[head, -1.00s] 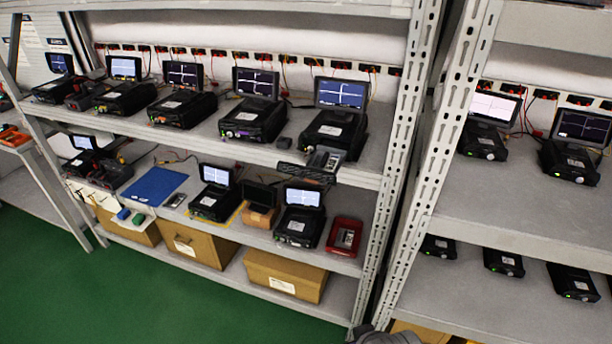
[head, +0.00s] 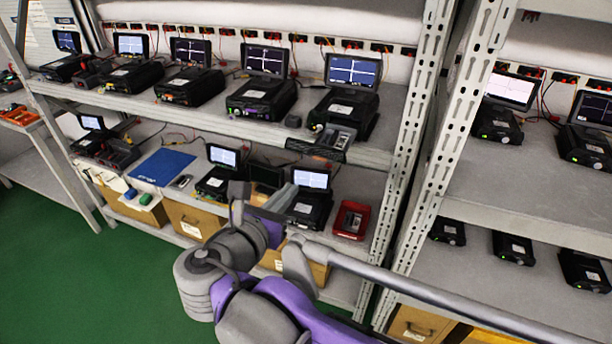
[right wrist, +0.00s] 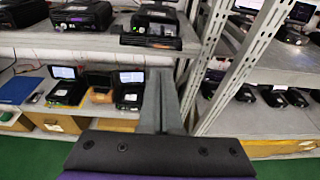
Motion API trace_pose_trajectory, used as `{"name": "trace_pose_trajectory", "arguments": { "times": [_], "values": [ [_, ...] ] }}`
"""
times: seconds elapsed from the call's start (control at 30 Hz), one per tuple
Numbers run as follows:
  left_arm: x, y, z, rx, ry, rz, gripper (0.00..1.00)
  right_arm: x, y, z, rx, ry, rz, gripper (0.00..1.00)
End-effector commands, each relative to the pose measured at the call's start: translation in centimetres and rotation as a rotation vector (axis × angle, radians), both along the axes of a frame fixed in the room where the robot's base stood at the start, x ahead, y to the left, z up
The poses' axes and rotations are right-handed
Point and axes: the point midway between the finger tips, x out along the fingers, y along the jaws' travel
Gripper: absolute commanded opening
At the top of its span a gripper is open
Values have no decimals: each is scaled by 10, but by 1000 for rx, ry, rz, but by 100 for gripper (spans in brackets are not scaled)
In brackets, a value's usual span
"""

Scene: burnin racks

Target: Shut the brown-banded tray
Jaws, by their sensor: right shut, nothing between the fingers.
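The brown-banded tray (right wrist: 99,97) stands on the lower shelf in the right wrist view, between two devices with lit screens. Its dark lid (right wrist: 100,80) is raised. In the head view the lid (head: 266,175) shows behind my right arm, and the brown body is mostly hidden. My right gripper (head: 283,195) is shut and empty, in front of the lower shelf near the tray. In the right wrist view its fingers (right wrist: 160,95) point forward, to the right of the tray, and appear apart from it. My left gripper is not in view.
A red tray (head: 351,220) sits at the right of the lower shelf, before a metal upright (head: 403,190). A dark tray (head: 318,150) overhangs the upper shelf edge. A blue mat (head: 161,168) lies to the left. Cardboard boxes (head: 193,220) stand underneath.

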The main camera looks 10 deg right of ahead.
Motion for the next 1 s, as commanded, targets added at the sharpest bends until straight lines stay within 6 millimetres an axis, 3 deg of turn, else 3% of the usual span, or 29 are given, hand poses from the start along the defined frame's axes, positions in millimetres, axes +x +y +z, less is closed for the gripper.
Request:
{"name": "trace_pose_trajectory", "arguments": {
  "times": [0.6,0.8,1.0],
  "values": [
    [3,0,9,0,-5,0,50,91,-67,-24,3,0,-6,0],
    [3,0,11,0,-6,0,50,105,-77,-29,4,1,-5,0],
    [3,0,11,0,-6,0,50,108,-78,-30,5,0,-3,0]
  ]
}}
